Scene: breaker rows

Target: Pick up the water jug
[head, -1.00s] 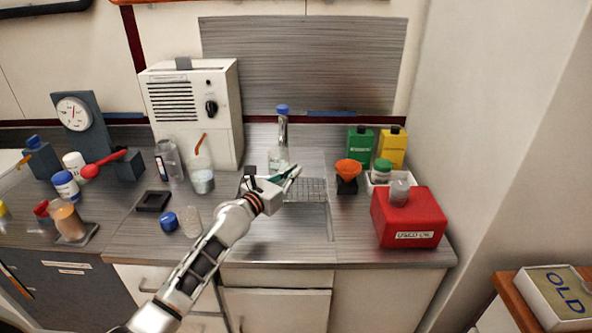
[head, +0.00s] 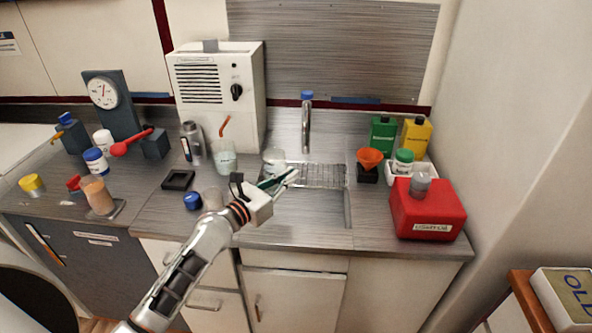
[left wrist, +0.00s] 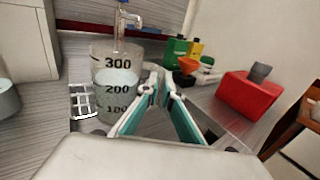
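A clear graduated beaker, which I take for the water jug (head: 274,161), stands by the left side of the sink, partly behind my left gripper. In the left wrist view the beaker (left wrist: 115,85) stands upright just ahead and left of the fingers, marked 100, 200 and 300, with pale liquid inside. My left gripper (head: 293,176) points at the sink area with its teal-padded fingers converging and the tips close together. In the left wrist view its tips (left wrist: 160,74) hold nothing; contact with the beaker cannot be told. My right gripper is out of view.
The sink grid (head: 322,176) and tap (head: 306,125) are close by. A beaker with an orange stirrer (head: 224,160) stands left. A red box (head: 428,210), orange funnel (head: 369,158) and green bottle (head: 382,135) stand right.

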